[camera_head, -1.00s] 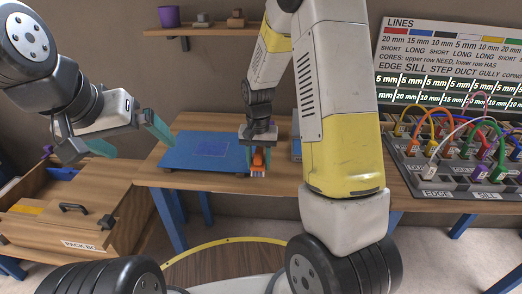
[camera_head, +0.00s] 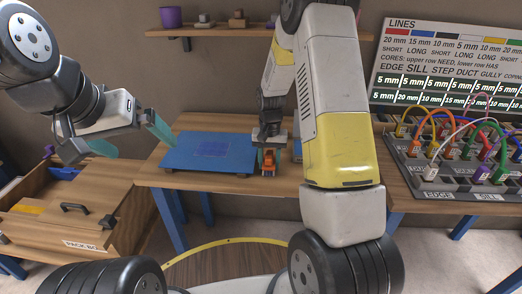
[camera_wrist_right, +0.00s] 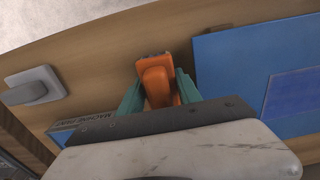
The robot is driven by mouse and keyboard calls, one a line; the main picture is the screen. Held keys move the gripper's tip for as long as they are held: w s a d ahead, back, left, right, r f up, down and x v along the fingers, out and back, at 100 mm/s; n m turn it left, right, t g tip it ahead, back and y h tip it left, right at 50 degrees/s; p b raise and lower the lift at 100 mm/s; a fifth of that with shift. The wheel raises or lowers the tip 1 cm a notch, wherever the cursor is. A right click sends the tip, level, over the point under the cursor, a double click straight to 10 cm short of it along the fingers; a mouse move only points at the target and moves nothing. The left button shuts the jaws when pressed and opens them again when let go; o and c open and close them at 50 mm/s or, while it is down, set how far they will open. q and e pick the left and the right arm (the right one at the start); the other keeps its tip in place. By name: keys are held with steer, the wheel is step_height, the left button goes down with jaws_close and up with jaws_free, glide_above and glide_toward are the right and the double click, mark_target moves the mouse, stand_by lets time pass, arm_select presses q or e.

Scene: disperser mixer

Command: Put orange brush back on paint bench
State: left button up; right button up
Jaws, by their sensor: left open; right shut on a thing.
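The orange brush (camera_wrist_right: 158,80) is between the two green fingers of my right gripper (camera_wrist_right: 160,88), which is shut on it. In the head view the brush (camera_head: 268,168) shows as a small orange shape near the front edge of the wooden bench (camera_head: 228,184), right of the blue mat. I cannot tell whether it touches the bench top. My left gripper (camera_head: 130,140) is open and empty, above the pack box at the left.
The blue mat (camera_head: 180,157) lies on the bench beside the brush. A wooden pack box (camera_head: 40,235) stands at the left. A panel with coloured cables (camera_head: 450,175) is at the right. A shelf (camera_head: 215,32) hangs behind.

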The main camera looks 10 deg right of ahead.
mark_target(269, 154)
steer(key=o, duration=1.3)
steer(key=shift+f, duration=0.1)
step_height(269, 154, up, 12)
steer(key=shift+f, duration=0.1)
steer(key=s+r+n+t, duration=0.1)
steer(key=s+r+t, duration=0.1)
steer(key=s+r, duration=0.3)
steer(key=s+a+r+n+t+y, duration=0.1)
steer(key=s+r+t, duration=0.1)
steer(key=s+r, duration=0.4)
steer(key=s+a+r+n+t+y, duration=0.1)
steer(key=s+r, duration=0.5)
steer(key=s, duration=0.7)
steer(key=shift+s+a+r+n+t, duration=0.15)
steer(key=shift+n+t, duration=0.25)
steer(key=shift+t, duration=0.2)
